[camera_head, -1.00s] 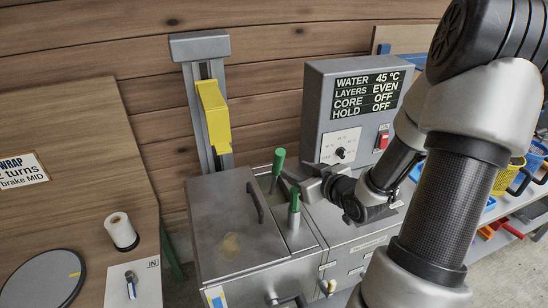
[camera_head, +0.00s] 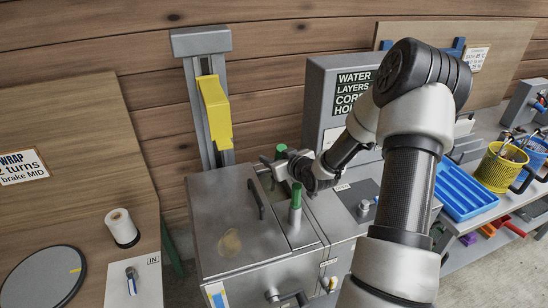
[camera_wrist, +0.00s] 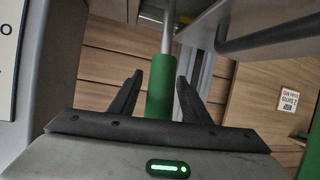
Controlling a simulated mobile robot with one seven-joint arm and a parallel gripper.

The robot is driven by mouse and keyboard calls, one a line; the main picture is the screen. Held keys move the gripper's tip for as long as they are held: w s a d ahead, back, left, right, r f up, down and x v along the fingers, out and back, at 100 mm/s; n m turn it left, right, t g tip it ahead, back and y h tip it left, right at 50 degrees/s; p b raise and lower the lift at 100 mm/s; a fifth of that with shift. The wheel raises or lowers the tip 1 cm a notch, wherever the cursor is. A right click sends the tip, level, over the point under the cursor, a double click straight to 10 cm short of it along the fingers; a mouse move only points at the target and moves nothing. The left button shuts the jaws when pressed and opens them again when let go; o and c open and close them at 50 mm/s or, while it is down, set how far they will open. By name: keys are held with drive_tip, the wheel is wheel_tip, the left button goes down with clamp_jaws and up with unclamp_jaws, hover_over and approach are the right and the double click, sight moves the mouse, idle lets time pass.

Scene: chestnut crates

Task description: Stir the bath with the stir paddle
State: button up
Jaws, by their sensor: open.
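Two green handles stand upright in the narrow slot at the right of the grey lidded bath (camera_head: 213,262): a rear handle (camera_head: 281,149) and a front handle (camera_head: 295,204). I cannot tell which one is the stir paddle's. My gripper (camera_head: 280,167) is at the rear handle and hides its lower part. In the wrist view, a green handle (camera_wrist: 160,95) on a grey shaft stands between the two spread fingers of my gripper (camera_wrist: 160,78), with gaps at both sides. The gripper is open. The paddle's lower end is hidden.
The front handle stands close to my wrist. A grey control box (camera_head: 318,95) rises behind my arm, its display partly covered. A grey post with a yellow block (camera_head: 215,112) stands behind the bath. A blue tray (camera_head: 465,190) and yellow basket (camera_head: 499,168) lie at right.

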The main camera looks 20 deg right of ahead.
clamp_jaws()
